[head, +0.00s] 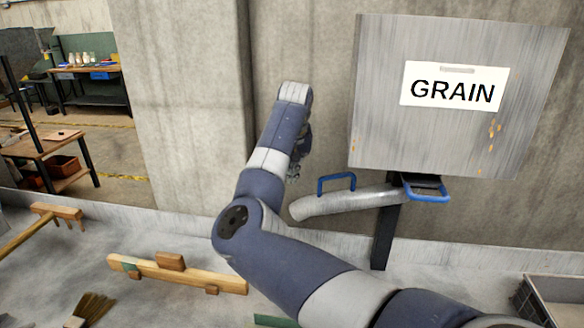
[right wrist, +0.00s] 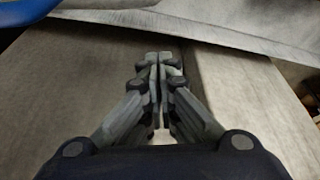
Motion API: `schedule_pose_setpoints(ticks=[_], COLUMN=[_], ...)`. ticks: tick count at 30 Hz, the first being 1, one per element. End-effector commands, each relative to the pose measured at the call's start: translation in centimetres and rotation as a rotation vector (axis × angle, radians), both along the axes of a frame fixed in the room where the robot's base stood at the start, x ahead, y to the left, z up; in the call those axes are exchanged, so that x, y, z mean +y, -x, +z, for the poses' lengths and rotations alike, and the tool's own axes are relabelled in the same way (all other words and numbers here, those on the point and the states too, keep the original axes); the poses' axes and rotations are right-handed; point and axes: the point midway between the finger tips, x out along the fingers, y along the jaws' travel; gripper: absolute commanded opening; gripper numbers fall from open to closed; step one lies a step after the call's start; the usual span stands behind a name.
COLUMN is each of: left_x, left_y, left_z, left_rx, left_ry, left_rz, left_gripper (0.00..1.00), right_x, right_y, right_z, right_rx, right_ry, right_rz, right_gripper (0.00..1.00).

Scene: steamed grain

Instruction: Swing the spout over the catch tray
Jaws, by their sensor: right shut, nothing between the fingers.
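The spout (head: 350,202) is a grey metal tube under the grain hopper (head: 455,95). It points left and slightly down, with a blue handle (head: 337,178) standing on its top. My right gripper (head: 293,174) is just left of the spout's open end, partly hidden behind my own wrist. In the right wrist view its fingers (right wrist: 158,62) are together and empty. A grey, open-topped tray (head: 560,290), perhaps the catch tray, is at the lower right, cut off by the frame. My left gripper is out of view.
A second blue handle (head: 427,193) sits under the hopper by a dark post (head: 384,238). A concrete pillar (head: 190,100) stands behind my arm. A wooden piece (head: 175,272), a brush (head: 92,308) and a wooden rake (head: 55,212) lie at the lower left.

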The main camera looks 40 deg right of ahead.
Motion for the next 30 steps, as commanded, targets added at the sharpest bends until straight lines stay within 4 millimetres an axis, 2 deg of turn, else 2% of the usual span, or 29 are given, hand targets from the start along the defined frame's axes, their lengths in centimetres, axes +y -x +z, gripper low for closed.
schedule_pose_setpoints(ticks=[8, 18, 30], left_x=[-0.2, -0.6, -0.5], left_y=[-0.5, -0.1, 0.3], left_z=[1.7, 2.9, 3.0], left_rx=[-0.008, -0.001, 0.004], left_ry=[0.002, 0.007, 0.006], left_rz=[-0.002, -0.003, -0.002], left_gripper=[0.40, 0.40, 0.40], right_x=[-1.2, 0.8, 1.1], right_y=[-1.6, 1.1, 1.7], right_z=[-5.8, -5.7, -5.8], right_rx=[0.005, -0.001, 0.001], right_ry=[-0.003, 0.000, 0.000], right_rz=[0.000, -0.002, -0.001], right_gripper=[0.00, 0.00, 0.00])
